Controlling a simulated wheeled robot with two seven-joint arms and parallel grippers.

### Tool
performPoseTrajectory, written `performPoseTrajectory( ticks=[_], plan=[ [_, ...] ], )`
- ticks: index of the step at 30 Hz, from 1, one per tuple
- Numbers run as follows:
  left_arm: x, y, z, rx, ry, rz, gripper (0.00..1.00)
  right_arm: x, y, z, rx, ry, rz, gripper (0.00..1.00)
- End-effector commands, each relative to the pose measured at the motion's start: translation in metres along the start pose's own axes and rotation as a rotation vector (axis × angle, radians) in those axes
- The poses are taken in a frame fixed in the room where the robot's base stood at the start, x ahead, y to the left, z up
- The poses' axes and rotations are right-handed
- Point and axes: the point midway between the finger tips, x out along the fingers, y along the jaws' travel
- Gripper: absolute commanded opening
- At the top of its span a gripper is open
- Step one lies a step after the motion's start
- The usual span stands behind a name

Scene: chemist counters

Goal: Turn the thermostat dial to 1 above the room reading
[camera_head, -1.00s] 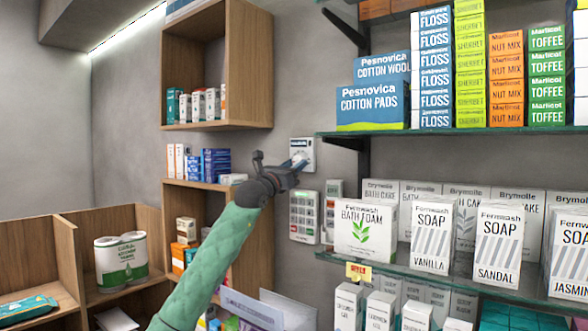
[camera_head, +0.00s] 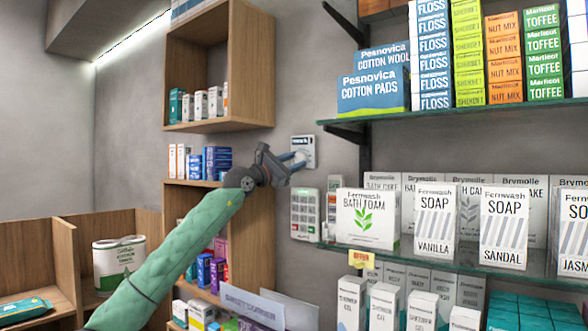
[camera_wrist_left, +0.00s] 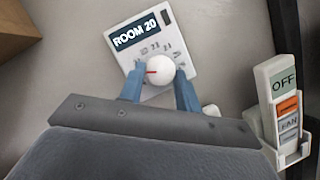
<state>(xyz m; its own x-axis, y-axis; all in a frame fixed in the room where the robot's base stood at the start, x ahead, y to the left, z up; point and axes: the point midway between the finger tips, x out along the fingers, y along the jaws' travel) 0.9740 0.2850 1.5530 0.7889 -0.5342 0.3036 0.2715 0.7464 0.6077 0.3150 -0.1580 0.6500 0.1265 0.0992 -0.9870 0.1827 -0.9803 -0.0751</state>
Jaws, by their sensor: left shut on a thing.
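The thermostat is a white wall plate (camera_head: 303,143) in the head view, left of the glass shelves. In the left wrist view the plate (camera_wrist_left: 178,30) looks tilted and has a dark "ROOM 20" display (camera_wrist_left: 135,32). Below the display is a round white dial (camera_wrist_left: 160,70) with a red pointer mark pointing left in that picture. Small numbers arc around the dial; most are hard to read. My left gripper (camera_head: 296,161) is at the plate, its blue fingers on either side of the dial and shut on it. My right gripper is not in view.
A holder with a white "OFF"/"FAN" remote (camera_wrist_left: 284,108) is at right in the wrist view. Glass shelves of boxes (camera_head: 450,112) stand to the right, a wooden shelf unit (camera_head: 252,65) to the left.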

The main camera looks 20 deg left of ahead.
Motion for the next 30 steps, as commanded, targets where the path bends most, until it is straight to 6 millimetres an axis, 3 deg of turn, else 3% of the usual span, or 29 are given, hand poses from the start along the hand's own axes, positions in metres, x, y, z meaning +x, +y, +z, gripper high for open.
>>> performPoseTrajectory(
  ticks=[12, 30],
  plan=[
    [0.000, 0.003, -0.001, 0.260, 0.001, -0.108, 0.10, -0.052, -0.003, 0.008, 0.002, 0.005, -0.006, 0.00],
    [0.001, 0.004, 0.000, 0.365, 0.001, -0.151, 0.10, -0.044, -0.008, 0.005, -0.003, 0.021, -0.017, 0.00]
  ],
)
